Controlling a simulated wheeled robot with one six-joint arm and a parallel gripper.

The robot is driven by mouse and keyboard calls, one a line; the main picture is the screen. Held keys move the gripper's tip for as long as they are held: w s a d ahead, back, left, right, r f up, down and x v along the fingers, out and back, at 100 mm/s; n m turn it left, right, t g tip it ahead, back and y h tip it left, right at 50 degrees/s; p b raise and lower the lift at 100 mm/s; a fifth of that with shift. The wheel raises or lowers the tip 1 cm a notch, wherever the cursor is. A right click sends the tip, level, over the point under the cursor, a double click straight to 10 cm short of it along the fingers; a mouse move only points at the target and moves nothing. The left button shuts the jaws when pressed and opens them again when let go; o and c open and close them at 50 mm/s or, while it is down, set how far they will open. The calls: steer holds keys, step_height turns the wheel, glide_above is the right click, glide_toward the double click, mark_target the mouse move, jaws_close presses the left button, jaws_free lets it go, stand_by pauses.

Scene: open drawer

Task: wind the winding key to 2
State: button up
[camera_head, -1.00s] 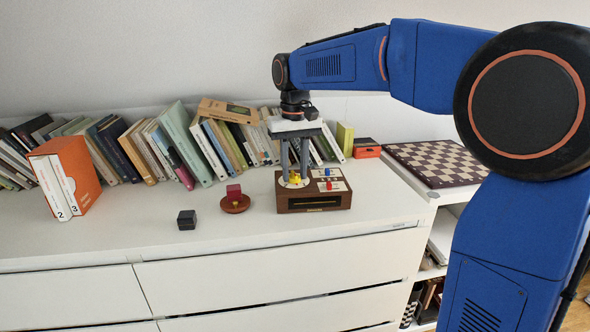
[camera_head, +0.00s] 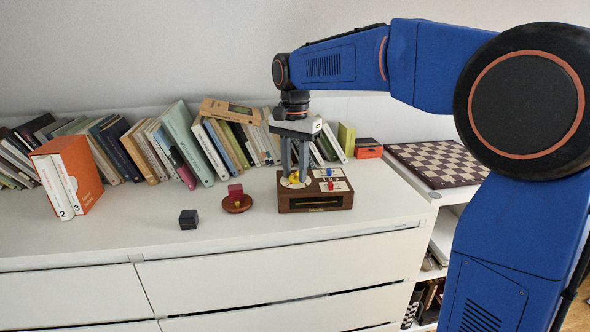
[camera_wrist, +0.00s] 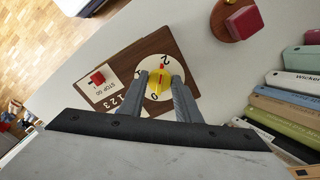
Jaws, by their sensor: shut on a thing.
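The yellow winding key (camera_wrist: 157,84) stands on a round white dial (camera_wrist: 176,65) on top of a brown wooden box (camera_wrist: 125,58). In the wrist view a 2 is at the dial's upper part and a 0 near its lower edge. A small red mark lies at the key's upper end, just by the 2. My gripper (camera_wrist: 160,88) is shut on the key, one finger on each side. In the head view my gripper (camera_head: 294,176) reaches straight down onto the box, and the key (camera_head: 293,178) shows between the fingers.
The box also carries a STOP/GO plate with a red knob (camera_wrist: 97,77) and a 1 2 3 plate. A red block on a round brown dish (camera_head: 237,205) and a dark cube (camera_head: 188,219) stand left of the box. Leaning books line the wall; a chessboard (camera_head: 436,162) lies right.

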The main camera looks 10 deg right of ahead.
mark_target(295, 174)
steer(key=shift+m, duration=0.5)
steer(key=o, duration=1)
steer(key=shift+r, duration=0.1)
step_height(295, 174, up, 17)
stand_by(0.4)
